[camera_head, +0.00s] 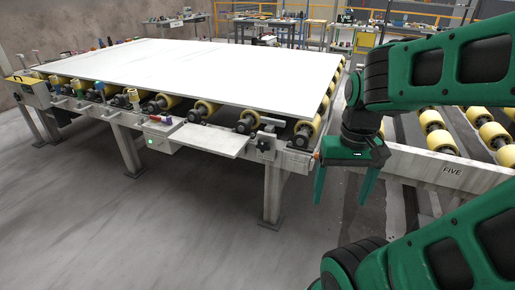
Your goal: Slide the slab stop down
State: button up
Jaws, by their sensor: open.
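A large white slab (205,68) lies flat on a roller table with yellow rollers. One of these may be the slab stop; I cannot tell which at this size. My green gripper (341,202) is open and empty, with its two fingers pointing down. In the picture it is right of the table's front right corner and apart from the bracket.
A white shelf (208,140) juts from the front rail. Several tools and clamps stand along the rail to the left. A second roller conveyor (452,170) marked FIVE is at the right. Clear grey floor (190,225) lies in front. Workbenches stand at the back.

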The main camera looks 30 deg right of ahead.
aim_at(330, 114)
jog(key=z, duration=1)
